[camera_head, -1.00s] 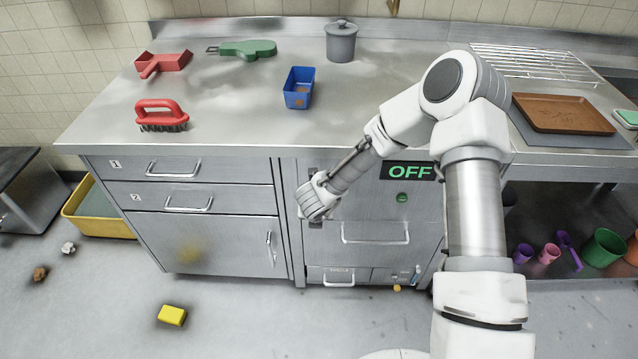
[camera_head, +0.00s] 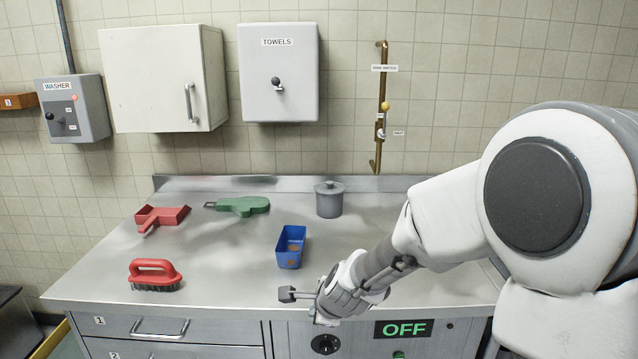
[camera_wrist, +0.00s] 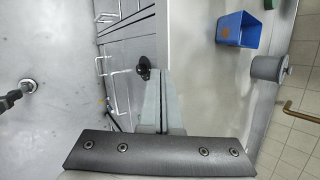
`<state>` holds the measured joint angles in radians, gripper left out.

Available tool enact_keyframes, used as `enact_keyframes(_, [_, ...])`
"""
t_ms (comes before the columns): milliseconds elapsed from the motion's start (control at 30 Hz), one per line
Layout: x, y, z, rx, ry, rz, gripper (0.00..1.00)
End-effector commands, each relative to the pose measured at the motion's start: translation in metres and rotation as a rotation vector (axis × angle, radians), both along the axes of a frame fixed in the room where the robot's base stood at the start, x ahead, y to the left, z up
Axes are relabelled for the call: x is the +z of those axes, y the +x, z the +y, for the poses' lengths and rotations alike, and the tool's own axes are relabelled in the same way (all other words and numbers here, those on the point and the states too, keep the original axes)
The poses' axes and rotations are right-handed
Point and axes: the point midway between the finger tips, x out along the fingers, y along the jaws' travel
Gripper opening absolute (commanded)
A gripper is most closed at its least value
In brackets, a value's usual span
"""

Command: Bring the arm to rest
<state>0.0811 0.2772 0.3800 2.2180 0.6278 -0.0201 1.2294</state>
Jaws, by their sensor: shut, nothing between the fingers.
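My arm reaches in from the right of the head view. My gripper (camera_head: 287,294) points left, in front of or over the counter's front edge, left of the OFF display (camera_head: 403,328). In the wrist view the two grey fingers (camera_wrist: 155,82) lie together, shut with nothing between them. Nothing touches the fingertips that I can see. My wrist hides part of the counter edge.
The steel counter (camera_head: 215,270) holds a red brush (camera_head: 154,272), red scoop (camera_head: 160,217), green tool (camera_head: 240,206), blue bin (camera_head: 290,247) and grey lidded pot (camera_head: 328,199). Wall cabinets (camera_head: 155,80) and a brass pipe (camera_head: 381,110) are behind.

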Motion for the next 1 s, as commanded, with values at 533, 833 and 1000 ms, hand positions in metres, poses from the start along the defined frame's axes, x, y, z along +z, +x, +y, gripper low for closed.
enact_keyframes(533, [0.149, -0.130, -0.075, 0.805, -0.667, -0.139, 0.00])
enact_keyframes(833, [0.187, -0.217, -0.126, 1.164, -0.959, -0.117, 0.00])
enact_keyframes(1000, [0.193, -0.247, -0.143, 1.280, -1.038, -0.098, 0.00])
